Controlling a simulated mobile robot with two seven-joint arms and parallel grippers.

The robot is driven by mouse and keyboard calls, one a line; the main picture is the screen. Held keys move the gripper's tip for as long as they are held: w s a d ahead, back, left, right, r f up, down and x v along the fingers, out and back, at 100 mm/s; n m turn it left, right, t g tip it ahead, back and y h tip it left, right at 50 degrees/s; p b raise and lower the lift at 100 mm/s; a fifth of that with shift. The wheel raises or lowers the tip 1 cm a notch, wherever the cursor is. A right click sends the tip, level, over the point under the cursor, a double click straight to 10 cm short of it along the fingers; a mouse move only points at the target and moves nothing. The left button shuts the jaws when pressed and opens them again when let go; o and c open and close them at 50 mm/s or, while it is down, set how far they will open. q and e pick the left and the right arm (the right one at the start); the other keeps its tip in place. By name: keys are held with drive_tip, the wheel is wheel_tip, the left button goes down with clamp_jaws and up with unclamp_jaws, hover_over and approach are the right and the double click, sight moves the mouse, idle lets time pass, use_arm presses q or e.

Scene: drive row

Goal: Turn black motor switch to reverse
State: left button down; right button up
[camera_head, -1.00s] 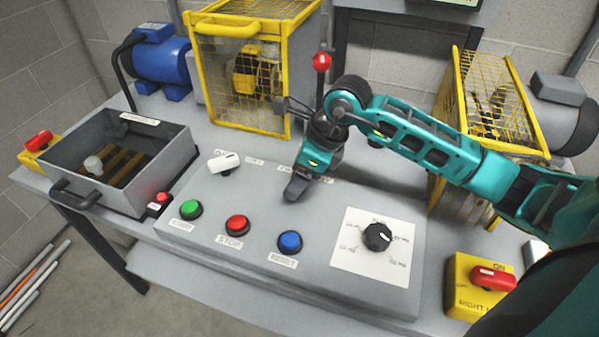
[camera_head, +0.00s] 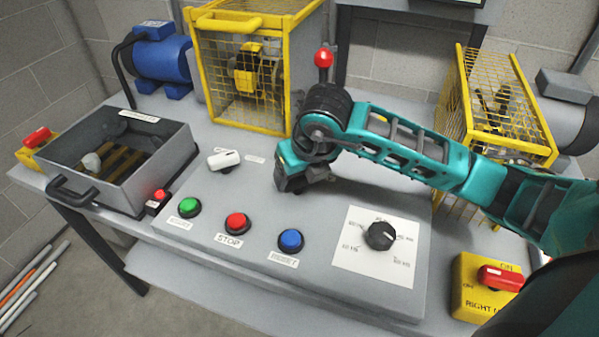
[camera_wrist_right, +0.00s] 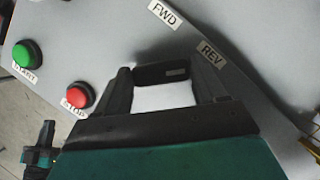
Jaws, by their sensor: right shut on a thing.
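My right gripper (camera_head: 290,186) is over the middle of the grey control panel and hides the black motor switch in the head view. In the right wrist view its fingers (camera_wrist_right: 165,88) stand on either side of the black switch handle (camera_wrist_right: 160,73), shut on it. A pale mark on the handle is at its right end, on the side toward the REV label (camera_wrist_right: 212,53). The FWD label (camera_wrist_right: 164,13) is farther up. Whether the switch is fully at REV I cannot tell.
A white switch (camera_head: 224,159) and green (camera_head: 190,206), red (camera_head: 238,223) and blue (camera_head: 291,240) buttons sit on the panel. A black dial (camera_head: 380,236) is at right. A red-knobbed lever (camera_head: 323,58) stands behind my arm. Yellow cages (camera_head: 250,110) stand at the back.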

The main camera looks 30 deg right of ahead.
drive_tip(key=shift+m, duration=0.4)
drive_tip(key=o, duration=1)
drive_tip(key=shift+o, duration=0.2)
drive_tip(key=shift+r, duration=0.1)
drive_tip(key=p+v, duration=0.1)
drive_tip(key=v, duration=1.1)
drive_tip(key=shift+s+a+r, duration=0.2)
drive_tip(key=shift+r, duration=0.15)
